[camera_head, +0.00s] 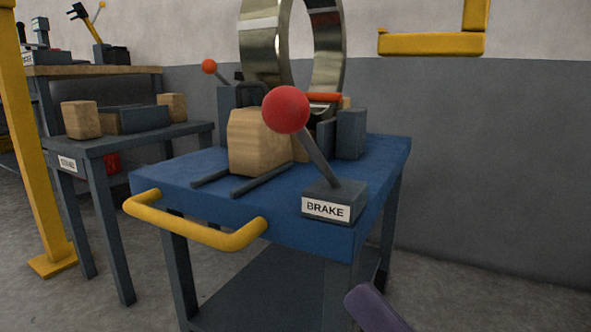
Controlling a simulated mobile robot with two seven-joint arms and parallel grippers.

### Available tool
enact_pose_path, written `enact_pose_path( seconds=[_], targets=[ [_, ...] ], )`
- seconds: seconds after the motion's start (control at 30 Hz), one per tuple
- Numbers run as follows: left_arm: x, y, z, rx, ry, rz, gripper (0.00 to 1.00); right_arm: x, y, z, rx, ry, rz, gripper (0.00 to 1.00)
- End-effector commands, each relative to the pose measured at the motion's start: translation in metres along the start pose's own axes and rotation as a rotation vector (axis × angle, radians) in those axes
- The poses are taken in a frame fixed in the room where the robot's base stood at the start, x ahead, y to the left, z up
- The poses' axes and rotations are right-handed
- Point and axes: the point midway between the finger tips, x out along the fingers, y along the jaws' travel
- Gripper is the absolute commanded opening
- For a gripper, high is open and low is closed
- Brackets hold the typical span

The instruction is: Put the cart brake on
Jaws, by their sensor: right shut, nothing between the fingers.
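The brake lever stands on a dark block (345,192) with a white label reading BRAKE, at the front right corner of the blue cart (170,182). Its red ball knob (286,109) is up, and its grey rod (320,160) leans up and to the left. My right gripper (366,300) shows only as a purple piece at the bottom edge, below and right of the brake block. It is shut and empty, apart from the lever. My left gripper is out of view.
A large metal coil (326,45) stands on the cart among wooden blocks (258,143). A yellow handle (195,228) juts from the cart's front. A dark stand (120,141) and yellow post (28,150) are left. A yellow hook (430,43) hangs upper right. Floor right is clear.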

Motion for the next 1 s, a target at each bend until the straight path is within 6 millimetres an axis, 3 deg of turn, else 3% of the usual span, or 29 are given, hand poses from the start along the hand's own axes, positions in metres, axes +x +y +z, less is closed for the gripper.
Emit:
enact_pose_path(
  seconds=[0.4, 0.63, 1.0],
  targets=[
    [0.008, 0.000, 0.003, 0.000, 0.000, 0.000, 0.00, 0.086, 0.001, 0.006, -0.004, -0.003, 0.004, 0.00],
    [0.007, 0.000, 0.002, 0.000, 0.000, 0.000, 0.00, 0.104, 0.000, 0.025, -0.002, -0.001, 0.002, 0.00],
    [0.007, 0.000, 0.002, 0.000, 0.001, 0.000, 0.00, 0.107, 0.000, 0.029, 0.001, -0.001, -0.001, 0.00]
  ],
)
